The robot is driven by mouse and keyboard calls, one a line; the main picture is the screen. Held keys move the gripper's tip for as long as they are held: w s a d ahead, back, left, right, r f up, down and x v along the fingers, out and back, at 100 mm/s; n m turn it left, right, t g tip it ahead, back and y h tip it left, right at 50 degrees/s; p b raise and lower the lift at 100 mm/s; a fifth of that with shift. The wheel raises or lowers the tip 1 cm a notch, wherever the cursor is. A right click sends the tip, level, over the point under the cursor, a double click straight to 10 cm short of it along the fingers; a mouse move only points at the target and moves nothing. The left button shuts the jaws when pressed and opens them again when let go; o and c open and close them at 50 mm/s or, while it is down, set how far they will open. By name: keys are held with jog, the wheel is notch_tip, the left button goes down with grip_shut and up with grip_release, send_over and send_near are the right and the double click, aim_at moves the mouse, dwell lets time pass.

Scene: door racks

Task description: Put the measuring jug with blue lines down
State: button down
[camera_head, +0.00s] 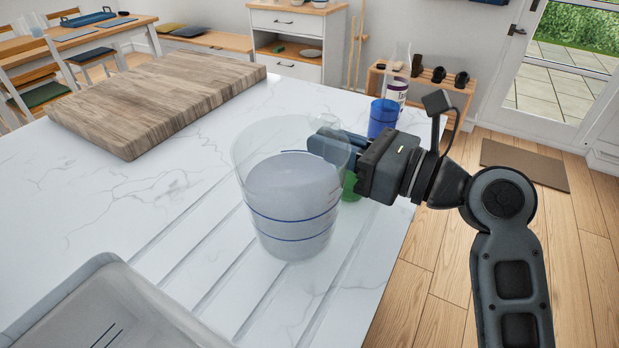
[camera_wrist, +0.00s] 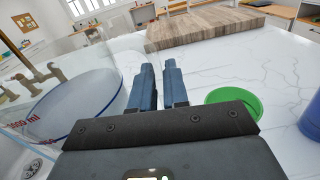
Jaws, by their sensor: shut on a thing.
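The measuring jug with blue lines (camera_head: 288,210) is clear and upright over the grooved part of the white counter (camera_head: 150,195). I cannot tell whether its base touches the counter. My gripper (camera_head: 322,147) comes from the right and is shut on the jug's right side near the rim. In the wrist view the two blue fingertips (camera_wrist: 160,85) are close together, with the jug (camera_wrist: 75,105) at the left. Its transparent wall makes the exact contact hard to see.
A green cup (camera_head: 349,188) is partly hidden behind the jug and gripper. A wooden board (camera_head: 160,100) lies back left; a grey sink basin (camera_head: 110,310) is front left. Counter left of the jug is clear.

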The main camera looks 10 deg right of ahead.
aim_at(313, 178)
jog(key=shift+a+f, duration=0.45)
jog(key=shift+a, duration=0.25)
jog(key=shift+a+f, duration=0.4)
jog(key=shift+a, duration=0.25)
jog(key=shift+f+b, duration=0.35)
jog(key=shift+f, duration=1.6)
jog(key=c, duration=1.1)
grip_release()
jog(key=shift+f, duration=0.15)
jog(key=v, duration=1.2)
jog(key=shift+r+b, duration=0.2)
jog(key=shift+b, duration=0.15)
